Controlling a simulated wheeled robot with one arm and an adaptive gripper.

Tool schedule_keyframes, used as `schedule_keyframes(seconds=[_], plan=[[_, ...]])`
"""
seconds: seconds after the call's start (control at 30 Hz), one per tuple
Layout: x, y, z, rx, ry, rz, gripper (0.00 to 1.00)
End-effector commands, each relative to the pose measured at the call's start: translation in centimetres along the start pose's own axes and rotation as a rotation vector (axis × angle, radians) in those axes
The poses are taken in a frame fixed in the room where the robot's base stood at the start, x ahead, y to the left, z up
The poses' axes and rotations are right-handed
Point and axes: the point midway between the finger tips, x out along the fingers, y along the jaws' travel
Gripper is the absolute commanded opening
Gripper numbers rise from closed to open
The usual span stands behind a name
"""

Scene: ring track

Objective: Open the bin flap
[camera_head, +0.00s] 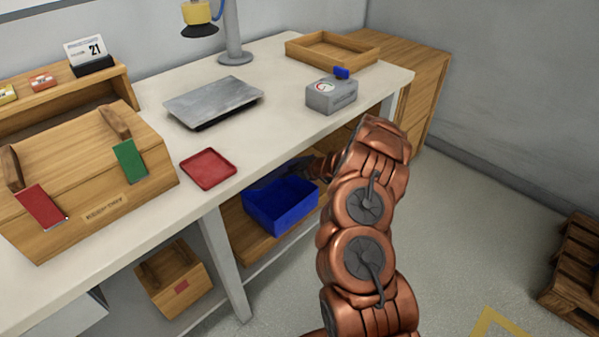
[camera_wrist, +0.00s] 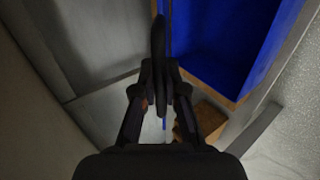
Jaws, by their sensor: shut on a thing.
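The blue bin (camera_head: 283,208) sits on the lower wooden shelf under the bench, and its inside shows. In the wrist view the blue bin (camera_wrist: 222,38) fills the upper right, with its inside in sight. My gripper (camera_wrist: 160,85) is at the bin's left side in that view. Its fingers are shut on a dark, narrow upright piece (camera_wrist: 158,45), which looks like the flap's handle or edge. In the head view my copper arm reaches down past the bench front, and the gripper is mostly hidden behind the bin and arm. How far the flap stands open is unclear.
The white bench top (camera_head: 235,125) lies above the bin, with a red tray (camera_head: 208,168), a grey plate (camera_head: 213,101) and a grey box (camera_head: 331,96). A bench leg (camera_head: 226,262) stands left of the bin. Floor at right is clear up to a pallet (camera_head: 577,268).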

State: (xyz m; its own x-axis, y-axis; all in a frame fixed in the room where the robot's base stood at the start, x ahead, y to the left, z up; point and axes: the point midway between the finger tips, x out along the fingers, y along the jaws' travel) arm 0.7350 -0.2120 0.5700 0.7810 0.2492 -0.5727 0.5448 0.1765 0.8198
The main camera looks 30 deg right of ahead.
Motion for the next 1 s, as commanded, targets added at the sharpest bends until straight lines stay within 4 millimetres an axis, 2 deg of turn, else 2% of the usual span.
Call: schedule_keyframes(seconds=[0.1,0.3,0.83,0.87,1.0], plan=[[-0.3,1.4,0.0,-0.003,-0.001,0.001,0.0],[-0.2,2.4,-0.1,-0.001,-0.001,0.001,0.0],[-0.1,2.7,-0.2,-0.001,-0.001,0.001,0.0],[-0.1,2.7,-0.2,-0.001,-0.001,0.001,0.11],[-0.1,2.7,-0.2,-0.001,-0.001,0.001,0.26]])
